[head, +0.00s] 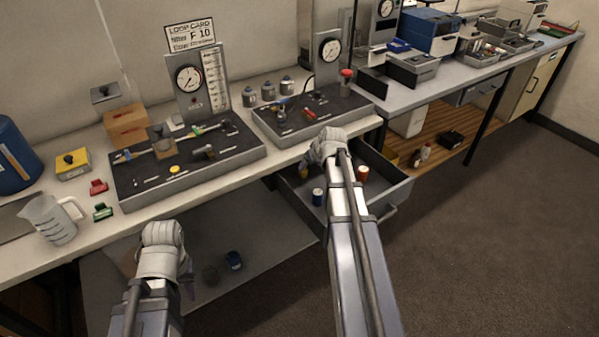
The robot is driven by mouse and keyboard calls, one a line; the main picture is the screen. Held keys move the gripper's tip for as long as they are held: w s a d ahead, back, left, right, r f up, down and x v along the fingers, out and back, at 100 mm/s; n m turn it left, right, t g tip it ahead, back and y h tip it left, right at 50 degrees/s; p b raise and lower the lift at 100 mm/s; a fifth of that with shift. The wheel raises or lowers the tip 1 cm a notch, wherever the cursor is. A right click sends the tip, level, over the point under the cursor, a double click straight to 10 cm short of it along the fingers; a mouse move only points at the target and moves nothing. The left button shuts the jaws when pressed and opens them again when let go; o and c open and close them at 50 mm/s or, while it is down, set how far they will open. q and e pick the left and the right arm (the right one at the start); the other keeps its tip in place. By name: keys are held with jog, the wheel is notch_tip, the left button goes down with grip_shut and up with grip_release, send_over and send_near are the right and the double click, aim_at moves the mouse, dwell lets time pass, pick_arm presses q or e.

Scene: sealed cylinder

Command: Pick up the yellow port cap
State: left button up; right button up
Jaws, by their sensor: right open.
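A small round yellow cap (174,169), which looks like the yellow port cap, lies on the dark left board (237,155), near its front edge. My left gripper (187,277) is low in front of the bench, below the board and well apart from the cap. Its wrist hides most of its fingers, so I cannot tell its opening. My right gripper (308,164) is open, over the open drawer's left side and right of the cap. Its own wrist largely hides its fingers. Neither gripper touches the cap.
The open drawer (397,194) juts out below the bench, holding small blue and orange containers. A measuring jug (48,220), yellow box (72,164) and red clip (98,187) stand left of the board. Gauge panels (190,80) rise behind. Floor at right is clear.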

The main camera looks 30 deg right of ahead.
aim_at(304, 171)
jog(key=b+x, duration=0.2)
jog(key=shift+w+f, duration=0.15)
jog(key=shift+f, duration=0.05)
jog(key=b+x, duration=0.4)
jog(key=x, duration=0.1)
jog(key=shift+w+a+r, duration=0.1)
jog(key=shift+w+a, duration=0.15)
jog(key=shift+w, duration=0.2)
jog(key=shift+r, duration=0.1)
grip_shut()
dwell(0.3)
dwell(0.9)
